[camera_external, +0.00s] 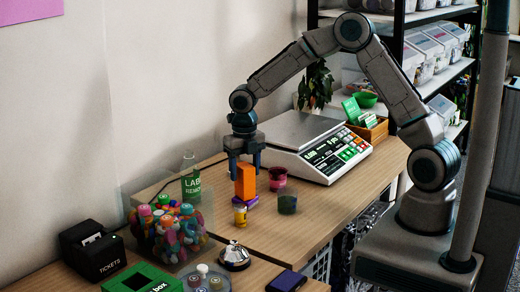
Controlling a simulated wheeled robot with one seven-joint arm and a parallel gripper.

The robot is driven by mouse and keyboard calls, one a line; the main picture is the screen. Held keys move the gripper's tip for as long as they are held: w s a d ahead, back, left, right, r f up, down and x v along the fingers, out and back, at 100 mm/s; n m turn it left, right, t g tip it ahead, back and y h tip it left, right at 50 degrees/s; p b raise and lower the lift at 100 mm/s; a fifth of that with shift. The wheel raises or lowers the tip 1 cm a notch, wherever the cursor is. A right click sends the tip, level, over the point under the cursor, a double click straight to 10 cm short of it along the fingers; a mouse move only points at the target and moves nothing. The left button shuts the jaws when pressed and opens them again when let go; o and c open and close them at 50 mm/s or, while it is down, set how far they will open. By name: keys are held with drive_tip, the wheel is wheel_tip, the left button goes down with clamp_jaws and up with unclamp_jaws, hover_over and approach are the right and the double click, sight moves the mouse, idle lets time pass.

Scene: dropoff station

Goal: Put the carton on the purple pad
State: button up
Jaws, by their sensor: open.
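The carton is taken to be the upright orange box (245,182) on the wooden counter, below my arm. The purple pad (254,203) shows as a small strip at the carton's foot. The carton appears to stand on it, mostly covering it. My gripper (245,165) points straight down at the top of the carton, with its fingers open. One finger shows at each side of the carton's top; whether they touch it cannot be told.
A small yellow container (240,214) stands just in front of the pad. A dark red cup (277,178) and a dark green cup (287,204) stand to the right. A scale (310,145) is behind, a glass bottle (190,180) left, a bell (234,257) in front.

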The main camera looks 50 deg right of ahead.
wheel_tip(320, 180, up, 8)
drive_tip(key=shift+r, duration=0.35)
drive_tip(key=shift+s+r+m, duration=0.15)
drive_tip(key=shift+r+m, duration=0.1)
drive_tip(key=shift+m, duration=0.05)
drive_tip(key=s+d+r+m+t, duration=0.1)
drive_tip(key=s+d+r+m, duration=0.1)
drive_tip(key=s+m, duration=0.7)
drive_tip(key=s+d+r+m+t, duration=0.1)
drive_tip(key=s+d+r+m, duration=0.1)
drive_tip(key=s+m, duration=0.7)
drive_tip(key=s+d+r+m, duration=0.2)
drive_tip(key=s+d+m, duration=0.2)
drive_tip(key=s+m, duration=0.6)
drive_tip(key=m, duration=0.3)
drive_tip(key=shift+d+r+t, duration=0.2)
drive_tip(key=shift+r+t, duration=0.05)
drive_tip(key=shift+t, duration=0.15)
